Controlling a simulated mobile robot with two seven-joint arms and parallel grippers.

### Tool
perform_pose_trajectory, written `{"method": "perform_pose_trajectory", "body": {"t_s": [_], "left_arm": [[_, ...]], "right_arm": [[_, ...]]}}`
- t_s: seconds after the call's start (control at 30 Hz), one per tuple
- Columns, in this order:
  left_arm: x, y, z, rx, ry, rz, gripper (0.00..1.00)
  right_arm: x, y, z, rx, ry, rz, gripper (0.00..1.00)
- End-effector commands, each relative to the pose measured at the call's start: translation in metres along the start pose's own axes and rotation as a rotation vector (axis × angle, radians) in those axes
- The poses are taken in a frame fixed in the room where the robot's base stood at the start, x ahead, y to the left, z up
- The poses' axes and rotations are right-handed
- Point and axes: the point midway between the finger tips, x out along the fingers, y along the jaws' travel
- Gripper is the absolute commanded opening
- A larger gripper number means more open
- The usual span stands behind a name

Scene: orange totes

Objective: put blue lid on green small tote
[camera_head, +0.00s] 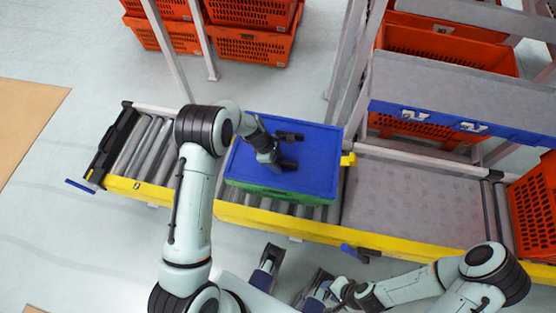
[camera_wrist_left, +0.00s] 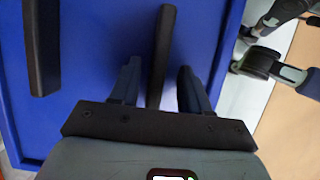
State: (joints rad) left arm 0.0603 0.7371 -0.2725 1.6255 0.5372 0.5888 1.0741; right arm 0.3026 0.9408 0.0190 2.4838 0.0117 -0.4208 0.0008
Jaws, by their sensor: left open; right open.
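The blue lid (camera_head: 318,150) lies flat on top of the green small tote (camera_head: 270,191) on the roller conveyor; the tote's near side shows as a green strip below it. Two parallel dark bars stand on the lid. My left gripper (camera_head: 279,159) is open, low over the lid. In the left wrist view, the fingers of my left gripper (camera_wrist_left: 160,85) are on either side of one bar, apart from it; the other bar is further left on the lid (camera_wrist_left: 90,60). My right gripper (camera_head: 328,290) is open and empty, low in front of the conveyor.
The conveyor has a yellow front edge (camera_head: 260,218) and free rollers left of the tote. A bare grey plate (camera_head: 400,203) lies to its right. Metal posts and a shelf with orange totes (camera_head: 450,48) stand behind. Another orange tote (camera_head: 538,210) is at far right.

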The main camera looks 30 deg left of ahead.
Motion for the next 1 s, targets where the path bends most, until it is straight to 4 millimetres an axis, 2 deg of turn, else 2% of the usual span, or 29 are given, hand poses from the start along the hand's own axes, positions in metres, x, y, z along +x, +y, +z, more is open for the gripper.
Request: {"method": "perform_pose_trajectory", "body": {"t_s": [0.1, 0.23, 0.6, 0.7, 0.8, 1.0], "left_arm": [[0.000, 0.000, 0.001, 0.000, -0.001, 0.001, 0.47], [-0.015, 0.002, 0.002, 0.001, -0.002, 0.004, 0.47], [-0.096, 0.002, 0.001, 0.000, -0.001, 0.005, 0.47], [-0.113, 0.001, 0.001, 0.001, -0.001, 0.004, 0.47], [-0.125, 0.001, 0.001, 0.001, 0.000, 0.002, 0.47], [-0.134, 0.000, 0.000, 0.000, 0.000, 0.000, 0.47]], "right_arm": [[-0.001, -0.001, -0.001, 0.000, 0.004, -0.001, 0.43], [-0.004, -0.001, 0.000, -0.001, 0.002, -0.001, 0.43], [-0.015, -0.003, 0.006, 0.001, -0.016, 0.004, 0.43], [-0.017, -0.003, 0.008, 0.002, -0.021, 0.005, 0.43], [-0.018, -0.003, 0.009, 0.002, -0.024, 0.005, 0.43], [-0.018, -0.003, 0.010, 0.003, -0.027, 0.006, 0.43]]}}
